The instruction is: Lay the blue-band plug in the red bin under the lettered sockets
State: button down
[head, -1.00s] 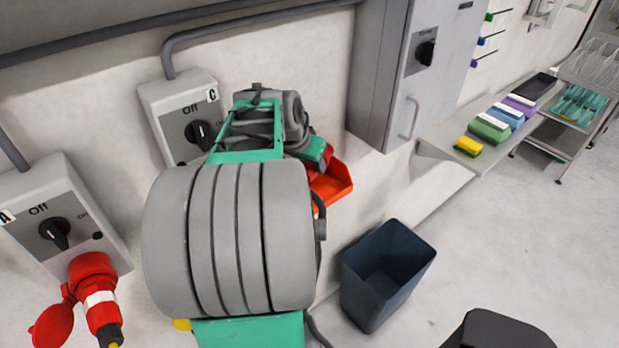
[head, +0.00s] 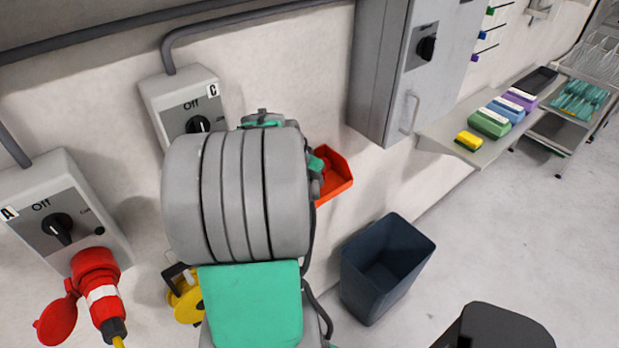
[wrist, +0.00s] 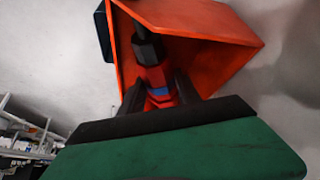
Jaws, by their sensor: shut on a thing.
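The blue-band plug (wrist: 158,92) is red with a blue band and a dark end. My gripper (wrist: 159,90) is shut on it, one dark finger on each side of the band. In the wrist view the plug's dark end reaches in front of the inside of the red bin (wrist: 205,22); I cannot tell whether it touches. In the head view the red bin (head: 334,190) is on the wall, with my gripper at its opening and my arm hiding its left part. The plug is hard to make out there. Socket box C (head: 180,92) and socket box A (head: 55,210) read Off.
A red plug with a white band (head: 103,297) sits in box A. A yellow round thing (head: 187,303) is partly hidden by my arm. A dark blue open bin (head: 385,265) stands on the floor. A grey cabinet (head: 385,70) is right of the red bin.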

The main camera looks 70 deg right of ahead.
jog(key=shift+f, duration=0.1)
jog(key=c, duration=0.9)
grip_release()
jog(key=shift+o, duration=0.2)
jog(key=shift+r+p, duration=0.45)
jog(key=b+v, duration=0.2)
jog(key=v, duration=1)
jog(key=shift+r, duration=0.15)
jog(key=shift+r, duration=0.1)
